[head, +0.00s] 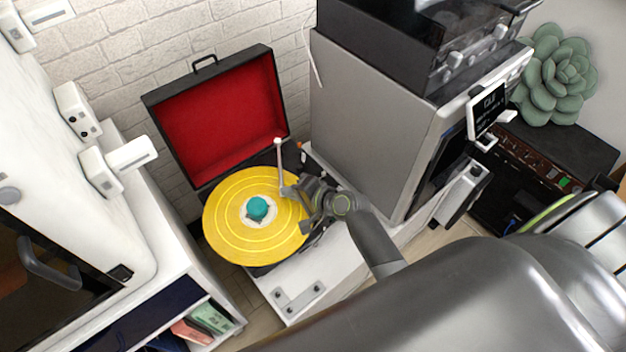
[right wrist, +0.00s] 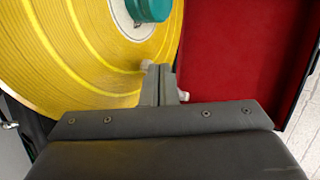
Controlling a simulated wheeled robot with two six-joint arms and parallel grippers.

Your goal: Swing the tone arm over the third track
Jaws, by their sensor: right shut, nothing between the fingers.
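The record player holds a yellow record (head: 232,222) with several pale ring lines and a teal centre piece (head: 257,208). The thin whitish tone arm (head: 280,164) runs from its round end at the back right of the deck toward the record's right part. My right gripper (head: 290,191) is shut at the tone arm's near end, above the record's right side. In the right wrist view the closed fingers (right wrist: 164,78) are over the record's outer bands, with small pale parts of the tone arm on both sides; contact cannot be told. My left gripper is not in view.
The red-lined lid (head: 222,112) stands open behind the deck. A tall grey machine (head: 370,120) stands close on the right, near my right arm. A white cabinet (head: 75,170) is on the left.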

